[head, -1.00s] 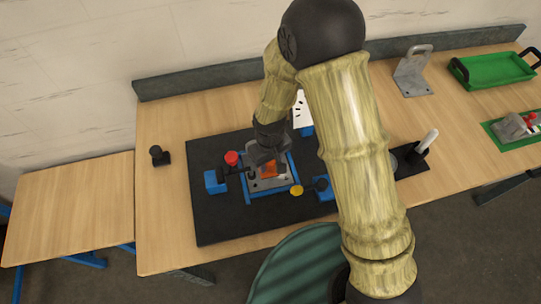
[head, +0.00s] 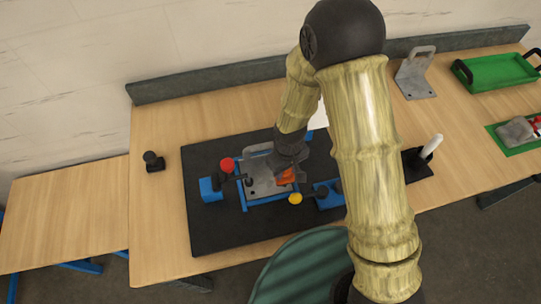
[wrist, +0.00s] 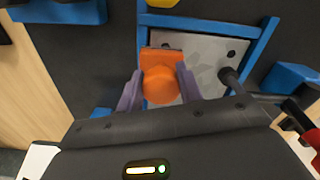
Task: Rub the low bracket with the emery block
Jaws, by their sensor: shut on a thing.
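The low bracket (head: 257,184) is a grey metal plate with holes. It lies inside a blue frame on the black mat and also shows in the wrist view (wrist: 213,62). My gripper (head: 285,168) is over the right part of the plate in the head view. It is shut on the orange emery block (head: 287,176), which sits between the two fingers in the wrist view (wrist: 160,84). The block is at the plate's surface or just above it; contact cannot be told. My gripper hides part of the plate.
Blue clamps with a red knob (head: 227,164) and a yellow knob (head: 295,198) stand close on either side of the frame. A black mat (head: 215,235) lies beneath. A grey angled bracket (head: 415,78) and a green tray (head: 495,72) stand at the back right.

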